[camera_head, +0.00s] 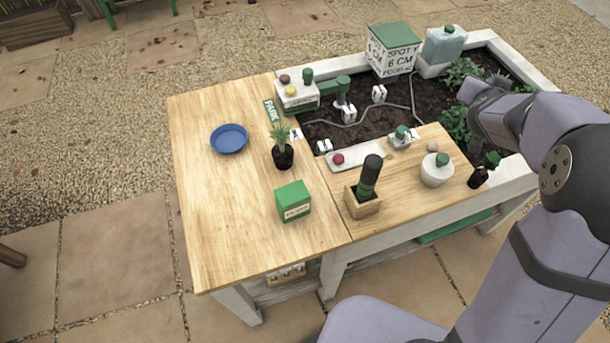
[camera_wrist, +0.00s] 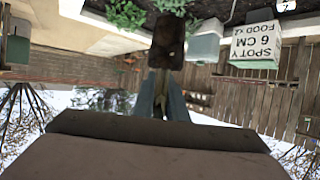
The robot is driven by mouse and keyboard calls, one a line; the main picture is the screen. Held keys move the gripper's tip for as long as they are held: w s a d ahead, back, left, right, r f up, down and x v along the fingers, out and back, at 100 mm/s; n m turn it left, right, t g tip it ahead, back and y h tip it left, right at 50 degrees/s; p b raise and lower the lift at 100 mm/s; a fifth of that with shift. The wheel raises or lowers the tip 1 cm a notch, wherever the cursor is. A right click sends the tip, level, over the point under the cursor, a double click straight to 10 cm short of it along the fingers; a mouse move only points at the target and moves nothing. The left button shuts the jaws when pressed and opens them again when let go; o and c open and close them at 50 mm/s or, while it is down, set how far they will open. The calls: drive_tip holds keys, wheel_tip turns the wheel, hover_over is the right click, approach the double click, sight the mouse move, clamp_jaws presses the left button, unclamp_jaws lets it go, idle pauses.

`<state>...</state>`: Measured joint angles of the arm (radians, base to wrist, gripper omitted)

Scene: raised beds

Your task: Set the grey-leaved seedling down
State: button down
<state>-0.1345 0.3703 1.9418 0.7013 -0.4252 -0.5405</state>
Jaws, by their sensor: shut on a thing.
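My gripper (camera_wrist: 166,95) is shut on the brown root plug of the grey-leaved seedling (camera_wrist: 167,42) in the wrist view, which looks upside down. No grey leaves can be made out on the plug there. In the camera_head view, spiky grey leaves (camera_head: 499,79) show just behind the end of my arm, over the planted bed; I cannot tell whether they belong to the held plug. My fingertips are hidden behind my arm there. I cannot tell whether the plug touches the soil.
The soil bed (camera_head: 350,132) holds green plants (camera_head: 456,122) near my arm. A spotty food box (camera_head: 391,52) and a blue-grey bottle (camera_head: 443,45) stand at its back. A white jar (camera_head: 436,170) and dark bottle (camera_head: 478,177) stand in front. The wooden top's left side (camera_head: 210,210) is mostly free.

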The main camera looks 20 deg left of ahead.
drive_tip(key=s+a+n+y+b, duration=0.1)
drive_tip(key=s+a+n+y, duration=0.2)
drive_tip(key=a, duration=0.8)
drive_tip(key=s+a+n+g+y, duration=0.15)
drive_tip(key=s+a, duration=0.35)
drive_tip(key=a, duration=0.6)
drive_tip(key=s+a+n+t+y+b, duration=0.1)
drive_tip(key=s+a+n+y, duration=0.3)
drive_tip(key=a, duration=0.8)
drive_tip(key=s+a+n+g+y+b, duration=0.1)
drive_tip(key=s+a+n+g+y, duration=0.15)
drive_tip(key=s+a, duration=0.85)
drive_tip(key=s+a+n+g+y+b, duration=0.1)
drive_tip(key=s+a+n+g+y, duration=0.15)
drive_tip(key=s+a, duration=0.8)
drive_tip(key=shift+g, duration=0.25)
drive_tip(key=shift+s+d+f, duration=0.55)
drive_tip(key=shift+f, duration=1.95)
drive_tip(key=shift+s+d+f, duration=0.5)
drive_tip(key=shift+d+f, duration=0.1)
drive_tip(key=shift+f, duration=1.95)
drive_tip(key=shift+s+d+f, duration=0.55)
drive_tip(key=shift+f, duration=1.95)
drive_tip(key=shift+f, duration=0.1)
